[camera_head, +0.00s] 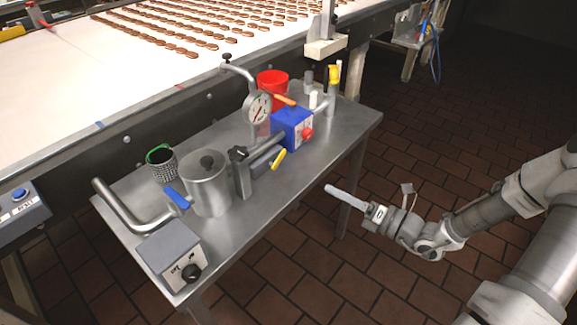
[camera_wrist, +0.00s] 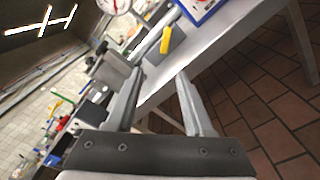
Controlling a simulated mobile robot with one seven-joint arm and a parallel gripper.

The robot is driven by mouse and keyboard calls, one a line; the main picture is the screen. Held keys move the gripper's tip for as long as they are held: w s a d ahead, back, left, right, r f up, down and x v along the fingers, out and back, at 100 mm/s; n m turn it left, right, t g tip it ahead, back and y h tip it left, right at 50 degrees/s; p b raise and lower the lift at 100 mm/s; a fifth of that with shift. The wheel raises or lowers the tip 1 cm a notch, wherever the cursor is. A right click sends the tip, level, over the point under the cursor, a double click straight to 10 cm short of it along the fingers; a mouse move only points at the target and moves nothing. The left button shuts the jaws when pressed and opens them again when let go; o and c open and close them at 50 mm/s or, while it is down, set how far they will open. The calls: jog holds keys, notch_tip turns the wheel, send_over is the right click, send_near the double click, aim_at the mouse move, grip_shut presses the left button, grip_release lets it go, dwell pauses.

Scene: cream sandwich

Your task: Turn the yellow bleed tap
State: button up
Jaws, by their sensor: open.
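The yellow tap handle (camera_head: 278,159) slants on the metal pipework at the front edge of the steel table, between a grey valve body and a blue box. It also shows in the wrist view (camera_wrist: 166,40), ahead of my fingertips and between their lines. My gripper (camera_head: 330,189) is off the table's front right side, apart from the tap, over the floor. In the wrist view my gripper (camera_wrist: 159,75) has its two fingers spread with nothing between them. A second yellow part (camera_head: 334,74) tops an upright fitting at the table's back right.
The blue box (camera_head: 292,131) with a red knob sits right of the tap. A pressure gauge (camera_head: 257,108), red cup (camera_head: 272,88), steel pot (camera_head: 208,184), blue lever (camera_head: 177,198) and grey switch box (camera_head: 172,254) share the table (camera_head: 345,125). A conveyor runs behind.

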aim_at(280, 159)
jog(key=shift+m+t, duration=0.4)
jog(key=shift+m, duration=0.3)
jog(key=b+x, duration=0.1)
jog(key=x, duration=0.4)
jog(key=b+x, duration=0.1)
jog(key=x, duration=0.5)
jog(key=w+f+b+x, duration=0.1)
jog(key=x, duration=0.5)
jog(key=shift+d, duration=0.25)
grip_shut()
